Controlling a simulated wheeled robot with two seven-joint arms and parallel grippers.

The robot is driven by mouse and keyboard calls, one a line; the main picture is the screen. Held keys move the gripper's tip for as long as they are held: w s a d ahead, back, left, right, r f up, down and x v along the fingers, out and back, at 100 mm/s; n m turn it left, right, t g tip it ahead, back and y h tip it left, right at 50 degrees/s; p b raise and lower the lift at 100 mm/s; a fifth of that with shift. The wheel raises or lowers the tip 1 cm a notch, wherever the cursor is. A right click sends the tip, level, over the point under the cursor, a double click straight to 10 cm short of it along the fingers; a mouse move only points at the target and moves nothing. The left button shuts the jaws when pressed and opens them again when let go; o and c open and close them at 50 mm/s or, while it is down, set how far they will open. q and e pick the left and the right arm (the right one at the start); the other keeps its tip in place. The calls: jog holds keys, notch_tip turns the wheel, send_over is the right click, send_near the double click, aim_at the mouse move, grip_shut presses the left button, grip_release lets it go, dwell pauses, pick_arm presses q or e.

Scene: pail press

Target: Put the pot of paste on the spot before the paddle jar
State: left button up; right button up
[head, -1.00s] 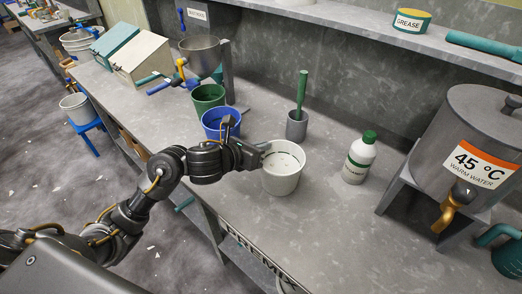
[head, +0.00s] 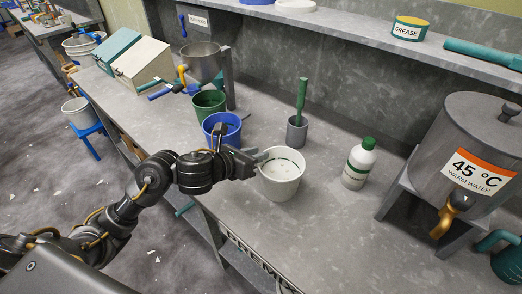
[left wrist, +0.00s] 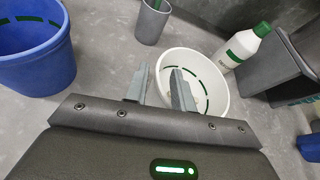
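The white pot (head: 283,183) with pale contents stands upright on the bench, on the near side of the grey paddle jar (head: 297,133) with its green paddle (head: 302,95). A small gap of bench lies between pot and jar. My left gripper (head: 259,160) is at the pot's left rim. In the left wrist view its two fingers (left wrist: 158,84) are apart, with nothing clamped between them, and the right finger overlaps the white pot (left wrist: 212,62). I cannot tell whether a finger touches it. Any mark under the pot is hidden. My right gripper is out of view.
A blue bucket (head: 232,137) and a green bucket (head: 209,106) stand left of the pot, close to my left arm. A white bottle with a green cap (head: 358,165) stands to its right. The warm water tank (head: 478,150) is far right. The front bench is clear.

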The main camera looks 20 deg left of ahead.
pick_arm(q)
jog(key=p+v, duration=0.5)
jog(key=v, duration=0.4)
jog(key=shift+s, duration=0.15)
jog(key=shift+a, duration=0.1)
